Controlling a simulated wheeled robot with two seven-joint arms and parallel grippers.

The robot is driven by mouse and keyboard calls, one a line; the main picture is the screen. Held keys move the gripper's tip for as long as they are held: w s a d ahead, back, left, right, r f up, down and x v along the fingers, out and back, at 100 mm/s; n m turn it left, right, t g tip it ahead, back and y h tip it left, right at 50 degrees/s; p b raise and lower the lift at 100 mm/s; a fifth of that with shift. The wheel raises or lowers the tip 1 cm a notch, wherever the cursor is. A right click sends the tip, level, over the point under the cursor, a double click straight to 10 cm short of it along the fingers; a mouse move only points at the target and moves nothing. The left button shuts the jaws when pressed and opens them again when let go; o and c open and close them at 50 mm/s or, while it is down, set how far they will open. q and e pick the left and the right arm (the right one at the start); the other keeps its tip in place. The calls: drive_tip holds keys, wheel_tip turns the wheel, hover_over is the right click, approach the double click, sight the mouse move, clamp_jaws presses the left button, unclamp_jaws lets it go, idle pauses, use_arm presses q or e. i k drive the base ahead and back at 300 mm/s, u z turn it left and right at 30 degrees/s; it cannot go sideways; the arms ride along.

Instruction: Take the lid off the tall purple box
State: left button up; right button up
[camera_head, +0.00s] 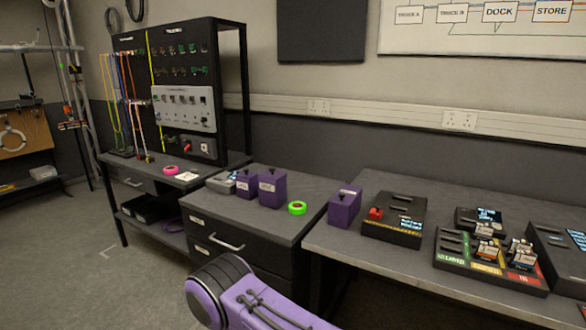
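Three purple boxes with pale labels show in the head view. One purple box (272,190) stands on the dark drawer cabinet and looks the tallest. A smaller purple box (244,184) stands just left of it. A third purple box (343,208) stands at the left end of the right-hand bench. Each has a small dark knob or fitting on top, and their tops look closed. Neither gripper is in view. Part of my purple arm shows at the bottom middle, in front of the cabinet and apart from the boxes.
A green tape roll (298,208) lies right of the cabinet boxes, and a grey device (222,182) lies left. The right bench (390,262) holds a black unit with a red part (394,220) and a sorting tray (490,262). A cable panel (180,90) stands behind left.

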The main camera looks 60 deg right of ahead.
sight(272, 173)
drive_tip(key=z, duration=0.85)
drive_tip(key=i, duration=1)
drive_tip(key=z, duration=1.1)
